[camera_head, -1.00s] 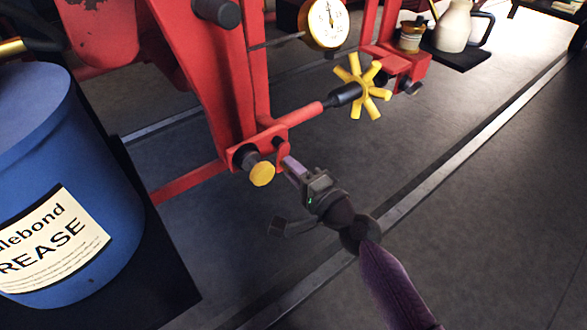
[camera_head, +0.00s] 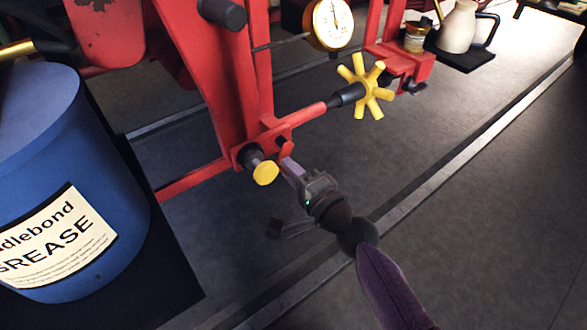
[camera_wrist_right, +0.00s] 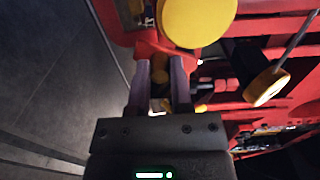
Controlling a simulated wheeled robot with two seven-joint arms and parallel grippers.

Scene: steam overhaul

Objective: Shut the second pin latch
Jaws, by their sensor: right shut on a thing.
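The latch fitting is a red bracket (camera_head: 262,140) low on the red frame. A pin with a round yellow knob (camera_head: 265,173) sticks out of its near end; the knob also fills the top of the right wrist view (camera_wrist_right: 196,20). A small red tab (camera_head: 285,154) hangs at the bracket's right end. My right gripper (camera_head: 289,165) is at this tab, just right of the yellow knob. My left gripper is out of view.
A yellow star handwheel (camera_head: 366,88) sits on a red rod above right. A dial gauge (camera_head: 333,22) is above it. A blue grease drum (camera_head: 75,150) stands at left. The floor (camera_head: 460,210) on the right is clear, crossed by a metal rail (camera_head: 440,165).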

